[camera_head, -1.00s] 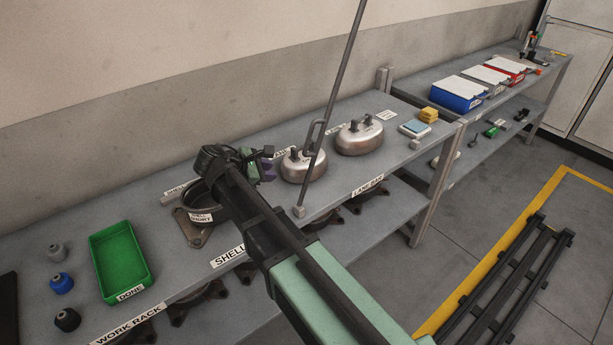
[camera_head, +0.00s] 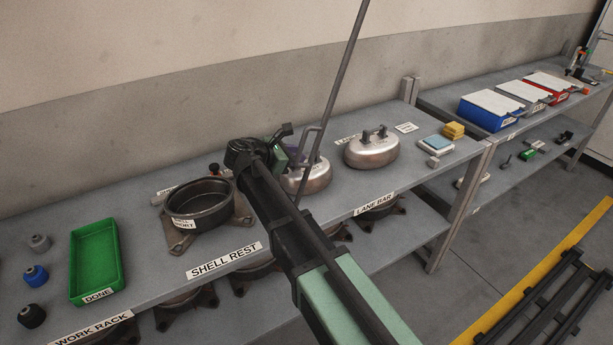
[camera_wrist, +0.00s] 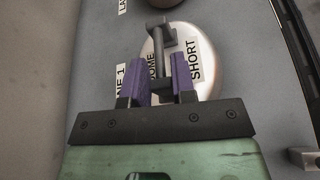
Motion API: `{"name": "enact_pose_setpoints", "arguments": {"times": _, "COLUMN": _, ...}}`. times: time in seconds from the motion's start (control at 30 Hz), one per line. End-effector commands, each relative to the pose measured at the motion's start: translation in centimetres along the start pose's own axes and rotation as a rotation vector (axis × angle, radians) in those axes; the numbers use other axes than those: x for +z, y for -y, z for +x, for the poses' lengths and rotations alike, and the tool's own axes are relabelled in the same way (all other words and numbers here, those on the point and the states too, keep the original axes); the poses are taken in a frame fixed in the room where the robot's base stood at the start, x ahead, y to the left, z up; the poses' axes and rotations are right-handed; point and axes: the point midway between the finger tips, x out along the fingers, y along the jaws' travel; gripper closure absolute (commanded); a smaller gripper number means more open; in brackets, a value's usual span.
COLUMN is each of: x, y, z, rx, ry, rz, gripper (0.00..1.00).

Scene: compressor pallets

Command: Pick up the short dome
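The short dome (camera_head: 318,180) is a silvery rounded lid with a raised dark handle. It stands on the bench, its left part hidden behind my arm in the head view. In the wrist view the dome (camera_wrist: 205,52) bears the words DOME and SHORT, and its handle (camera_wrist: 161,36) rises towards the camera. My gripper (camera_wrist: 161,78) has purple fingers spread apart. It is at the dome's near end in that view, the handle roughly in line with the gap; I cannot tell its height over the dome. In the head view my gripper (camera_head: 291,153) is at the dome's upper left, partly hidden.
A thin slanted bar (camera_head: 336,90) stands close in front of the short dome. A second dome (camera_head: 372,154) sits to its right. A dark round shell (camera_head: 197,204) stands left, beyond it a green DONE tray (camera_head: 97,262). Yellow blocks (camera_head: 453,130) lie at the bench's right end.

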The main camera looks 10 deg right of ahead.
Motion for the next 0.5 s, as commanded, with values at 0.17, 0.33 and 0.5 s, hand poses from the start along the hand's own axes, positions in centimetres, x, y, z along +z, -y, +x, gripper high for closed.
{"name": "enact_pose_setpoints", "arguments": {"times": 0.17, "x": -0.4, "y": 0.0, "z": 3.5, "rx": -0.002, "ry": 0.0, "rz": 0.001, "gripper": 0.76}}
{"name": "enact_pose_setpoints", "arguments": {"times": 0.33, "x": -0.1, "y": -0.1, "z": 3.8, "rx": 0.0, "ry": 0.0, "rz": 0.0, "gripper": 0.76}}
{"name": "enact_pose_setpoints", "arguments": {"times": 0.5, "x": -0.1, "y": -0.1, "z": 3.8, "rx": 0.0, "ry": 0.0, "rz": 0.0, "gripper": 0.93}}
